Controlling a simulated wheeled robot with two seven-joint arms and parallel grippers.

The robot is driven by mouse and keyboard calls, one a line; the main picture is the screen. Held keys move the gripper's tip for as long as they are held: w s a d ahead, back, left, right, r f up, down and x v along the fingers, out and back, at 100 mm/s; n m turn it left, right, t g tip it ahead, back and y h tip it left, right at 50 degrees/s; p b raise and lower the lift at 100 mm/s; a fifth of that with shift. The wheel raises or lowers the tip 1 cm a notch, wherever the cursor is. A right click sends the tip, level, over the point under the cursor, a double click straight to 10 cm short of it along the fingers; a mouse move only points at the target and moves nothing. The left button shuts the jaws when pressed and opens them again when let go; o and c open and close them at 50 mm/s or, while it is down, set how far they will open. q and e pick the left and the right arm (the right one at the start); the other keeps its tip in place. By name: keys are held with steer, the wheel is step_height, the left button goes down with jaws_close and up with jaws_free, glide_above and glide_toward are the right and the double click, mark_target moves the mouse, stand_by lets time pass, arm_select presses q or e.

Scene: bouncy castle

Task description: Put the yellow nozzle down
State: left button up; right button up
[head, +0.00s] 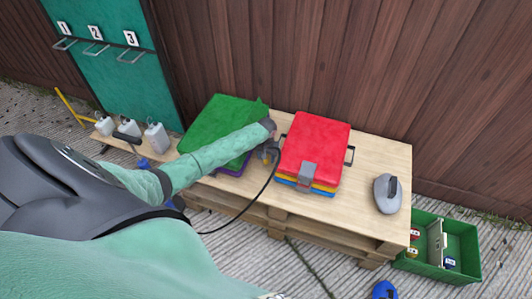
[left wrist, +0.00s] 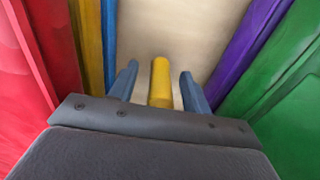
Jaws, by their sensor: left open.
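The yellow nozzle (left wrist: 160,82) shows in the left wrist view between the two blue fingers of my left gripper (left wrist: 159,90). The fingers are apart, with a narrow gap on each side of the nozzle, over the pale wood. In the head view my left gripper (head: 268,150) is low over the pallet table (head: 345,215), in the gap between the green stack (head: 215,125) and the red stack (head: 318,145). A little yellow (head: 265,158) shows there; the arm hides most of the nozzle. My right gripper is not in view.
A black hose (head: 245,207) runs from the gap over the table's front edge. A grey rounded device (head: 387,193) stands at the table's right end. A green crate (head: 465,243) with small items is on the ground at right. White jugs (head: 157,138) stand at the left.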

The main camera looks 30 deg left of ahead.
arm_select(q)
jaws_close()
steer(key=shift+r, duration=0.1)
step_height(320, 180, up, 10)
steer(key=shift+f+b, duration=0.1)
steer(key=shift+b, duration=0.5)
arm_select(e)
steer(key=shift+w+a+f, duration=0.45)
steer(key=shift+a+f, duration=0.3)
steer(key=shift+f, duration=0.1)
arm_select(q)
steer(key=shift+s+a+n, duration=0.1)
steer(key=shift+s+n, duration=0.15)
steer(key=shift+n, duration=0.05)
steer(key=s+d+r+m, duration=0.1)
steer(key=s+d+r, duration=0.3)
steer(key=d+r, duration=0.7)
steer(key=s+d+r+m, duration=0.2)
steer(key=s+d+r, duration=0.2)
steer(key=d+r, duration=0.7)
steer(key=shift+s+d+r, duration=0.25)
steer(key=shift+s+r, duration=0.05)
steer(key=shift+r, duration=1)
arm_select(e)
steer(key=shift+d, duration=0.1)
